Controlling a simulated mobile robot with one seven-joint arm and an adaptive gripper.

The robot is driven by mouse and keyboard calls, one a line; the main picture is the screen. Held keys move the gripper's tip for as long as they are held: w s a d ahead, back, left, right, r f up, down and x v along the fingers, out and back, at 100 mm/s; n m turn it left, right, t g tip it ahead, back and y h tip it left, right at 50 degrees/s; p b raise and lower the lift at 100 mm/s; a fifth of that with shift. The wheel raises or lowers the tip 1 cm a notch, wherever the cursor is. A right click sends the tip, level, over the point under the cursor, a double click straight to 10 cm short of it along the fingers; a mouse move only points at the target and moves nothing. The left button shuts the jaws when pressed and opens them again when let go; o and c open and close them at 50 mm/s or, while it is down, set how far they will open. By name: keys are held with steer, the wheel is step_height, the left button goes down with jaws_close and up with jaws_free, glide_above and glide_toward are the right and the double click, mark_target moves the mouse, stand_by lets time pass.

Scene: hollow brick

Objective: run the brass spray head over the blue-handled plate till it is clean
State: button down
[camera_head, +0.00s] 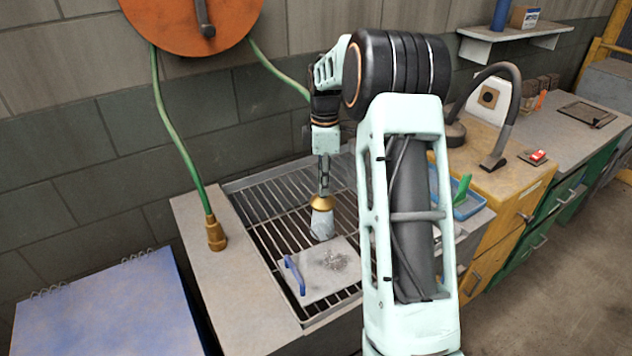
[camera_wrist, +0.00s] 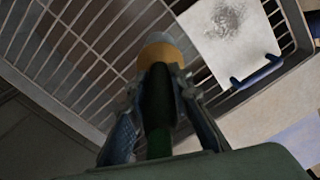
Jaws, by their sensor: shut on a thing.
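The plate (camera_head: 318,281) is pale and flat with a blue handle (camera_head: 294,275) on its left edge. It lies on the sink grating, with a grey speckled dirt patch (camera_head: 335,262) toward its right side. My gripper (camera_head: 324,188) points down, shut on the brass spray head (camera_head: 321,203), above the grating at the plate's far edge. A pale cone widens below the brass; I cannot tell whether it is water or part of the head. The wrist view shows the brass head (camera_wrist: 165,52) between the fingers, left of the plate (camera_wrist: 228,58) and its dirt patch.
A second brass fitting (camera_head: 216,234) on a green hose stands on the sink's left ledge. A blue spiral pad (camera_head: 105,305) lies at the lower left. A blue tray (camera_head: 466,207) with a green item stands right of the sink. An orange reel (camera_head: 190,22) hangs on the wall.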

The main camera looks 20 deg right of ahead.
steer(key=shift+s, duration=0.1)
stand_by(0.3)
steer(key=s+d+b, duration=0.2)
steer(key=s+b, duration=0.1)
steer(key=s, duration=0.7)
stand_by(2.0)
steer(key=shift+a, duration=0.2)
stand_by(0.6)
steer(key=s+a, duration=0.1)
steer(key=a, duration=0.6)
steer(key=shift+a+b, duration=0.25)
steer(key=shift+b, duration=0.2)
stand_by(1.1)
steer(key=shift+s, duration=0.1)
stand_by(0.6)
steer(key=shift+s+d, duration=0.15)
steer(key=shift+s, duration=0.6)
steer(key=shift+s+d, duration=0.1)
steer(key=shift+s, duration=0.6)
